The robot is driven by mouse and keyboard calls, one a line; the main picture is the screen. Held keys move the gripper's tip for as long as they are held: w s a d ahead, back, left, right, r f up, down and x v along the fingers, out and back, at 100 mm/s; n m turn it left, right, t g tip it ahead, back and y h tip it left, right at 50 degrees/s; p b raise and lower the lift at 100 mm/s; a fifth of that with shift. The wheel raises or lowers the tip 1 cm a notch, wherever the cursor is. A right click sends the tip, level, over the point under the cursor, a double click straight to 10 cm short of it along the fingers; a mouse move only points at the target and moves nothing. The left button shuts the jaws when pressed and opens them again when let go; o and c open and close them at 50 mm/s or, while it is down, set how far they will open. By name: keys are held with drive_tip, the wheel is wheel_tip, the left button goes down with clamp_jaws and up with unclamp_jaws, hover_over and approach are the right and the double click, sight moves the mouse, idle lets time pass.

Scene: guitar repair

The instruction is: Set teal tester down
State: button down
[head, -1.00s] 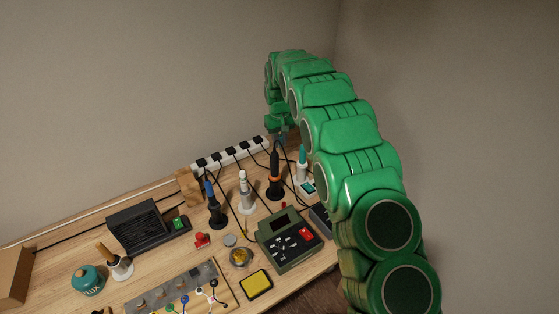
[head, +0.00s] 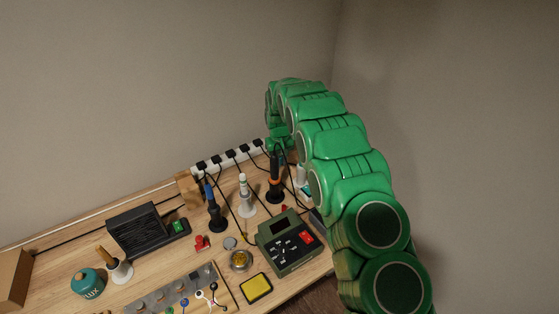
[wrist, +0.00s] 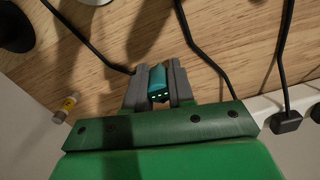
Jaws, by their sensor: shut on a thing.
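The teal tester (wrist: 159,84) is in the wrist view, a small teal body with a dark end carrying small pale dots. My gripper (wrist: 158,74) is shut on it, with one grey finger on each side. Wooden bench top shows beyond the fingertips; I cannot tell whether the tester touches it. In the head view my gripper (head: 279,145) hangs over the back right of the bench (head: 165,207), near the power strip. The tester cannot be made out there.
The white power strip (head: 228,158) runs along the back edge with black plugs and cables. A black-and-orange iron (head: 275,180), a white-handled one (head: 244,190) and a blue one (head: 212,205) stand nearby. A green meter (head: 288,242) lies in front. Cables (wrist: 205,50) cross the bench beside my fingers.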

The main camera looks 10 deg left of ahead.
drive_tip(key=shift+f, duration=0.1)
drive_tip(key=c, duration=1)
unclamp_jaws()
drive_tip(key=shift+o, duration=0.2)
wheel_tip(320, 180, up, 12)
drive_tip(key=s+d+r+m, duration=0.4)
drive_tip(key=s+d+r, duration=1.45)
drive_tip(key=d, duration=0.35)
drive_tip(key=s+d+m, duration=0.1)
drive_tip(key=s+d, duration=0.2)
drive_tip(key=s, duration=0.9)
drive_tip(key=s+d+m+g, duration=0.1)
drive_tip(key=s+d, duration=0.3)
drive_tip(key=s, duration=0.8)
drive_tip(key=s+d, duration=0.3)
drive_tip(key=s, duration=0.9)
drive_tip(key=shift+d+f+m+g, duration=0.3)
drive_tip(key=shift+f+m+g, duration=0.05)
drive_tip(key=shift+m+g, duration=0.05)
